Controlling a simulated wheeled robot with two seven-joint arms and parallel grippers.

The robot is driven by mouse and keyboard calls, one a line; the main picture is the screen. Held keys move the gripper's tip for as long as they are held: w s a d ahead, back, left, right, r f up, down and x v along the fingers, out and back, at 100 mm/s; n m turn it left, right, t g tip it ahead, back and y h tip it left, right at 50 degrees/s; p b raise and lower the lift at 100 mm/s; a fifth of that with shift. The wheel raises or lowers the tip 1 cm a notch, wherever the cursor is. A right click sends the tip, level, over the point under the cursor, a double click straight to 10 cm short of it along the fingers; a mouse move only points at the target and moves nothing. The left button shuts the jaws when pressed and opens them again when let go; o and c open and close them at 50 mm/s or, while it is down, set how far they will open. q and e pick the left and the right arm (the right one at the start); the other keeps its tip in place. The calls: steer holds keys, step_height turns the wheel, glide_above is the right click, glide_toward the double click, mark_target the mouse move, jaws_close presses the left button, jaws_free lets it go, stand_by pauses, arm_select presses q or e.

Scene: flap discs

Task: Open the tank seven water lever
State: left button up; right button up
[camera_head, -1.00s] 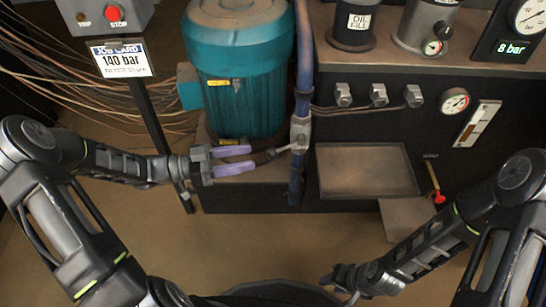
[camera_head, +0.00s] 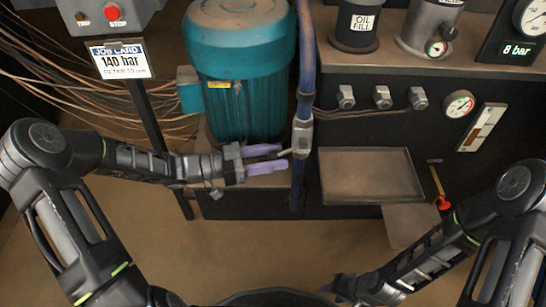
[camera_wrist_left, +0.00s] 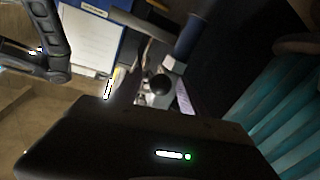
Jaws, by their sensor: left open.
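A valve (camera_head: 302,135) sits on the vertical blue pipe (camera_head: 306,60), and a short lever (camera_head: 286,153) reaches left from it. No tank seven label is readable. My left gripper (camera_head: 282,159) is open, its two purple fingers pointing right at the valve, with the lever's end between or just behind them. In the left wrist view a dark round knob (camera_wrist_left: 160,84) shows just beyond the gripper body, near the blue pipe (camera_wrist_left: 192,35); contact cannot be told. My right gripper (camera_head: 342,288) is low in the head view, away from the valve, its fingers too dark to judge.
A teal motor (camera_head: 240,95) stands just behind and left of my left gripper. A post with a job card (camera_head: 120,60) and a stop button box (camera_head: 112,12) is further left. A shallow tray (camera_head: 370,175) and a red-tipped tool (camera_head: 441,190) are right of the pipe. The floor in front is clear.

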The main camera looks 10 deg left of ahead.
arm_select(q)
steer(key=shift+c, duration=0.3)
jaws_close()
stand_by(1.1)
